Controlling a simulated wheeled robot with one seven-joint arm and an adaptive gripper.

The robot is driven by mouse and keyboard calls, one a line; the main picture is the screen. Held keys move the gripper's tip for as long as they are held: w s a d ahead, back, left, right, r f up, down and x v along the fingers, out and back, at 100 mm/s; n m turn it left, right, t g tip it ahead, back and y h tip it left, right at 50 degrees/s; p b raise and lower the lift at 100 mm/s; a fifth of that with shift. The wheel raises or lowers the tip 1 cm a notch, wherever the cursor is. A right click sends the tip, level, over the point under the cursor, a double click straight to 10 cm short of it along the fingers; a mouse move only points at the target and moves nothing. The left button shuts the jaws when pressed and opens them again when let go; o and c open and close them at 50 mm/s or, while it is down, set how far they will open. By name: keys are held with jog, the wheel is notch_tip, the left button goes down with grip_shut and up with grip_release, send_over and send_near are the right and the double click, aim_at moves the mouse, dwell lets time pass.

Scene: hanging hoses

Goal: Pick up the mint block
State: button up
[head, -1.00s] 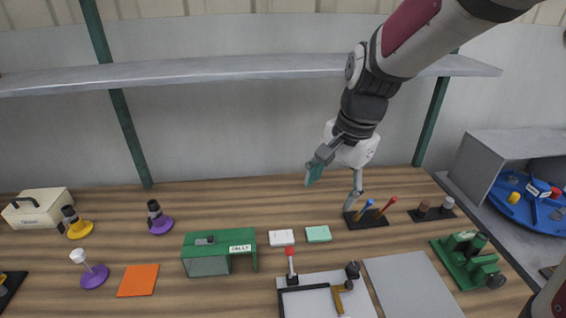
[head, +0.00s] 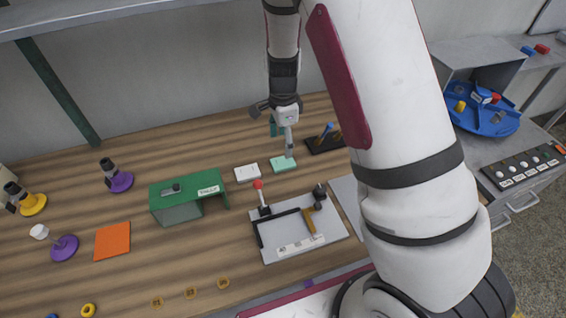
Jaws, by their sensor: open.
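The mint block (head: 283,165) lies flat on the wooden table, just right of a white block (head: 247,173). My gripper (head: 281,143) is open and points down above the mint block. One fingertip appears close over the block's far right part, and the other finger shows further left and higher. I cannot tell whether a finger touches the block. Nothing is held between the fingers.
A green stand (head: 188,196) stands left of the white block. A grey board (head: 297,238) with a red-topped lever is in front. A dark pen holder (head: 325,143) is close on the right. A shelf (head: 120,20) runs above.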

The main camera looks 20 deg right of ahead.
aim_at(282, 163)
notch_tip(282, 163, down, 8)
jog(key=shift+a+f+p, duration=0.1)
jog(key=shift+a+p, duration=0.05)
jog(key=shift+p, duration=0.25)
jog(key=c, duration=1.1)
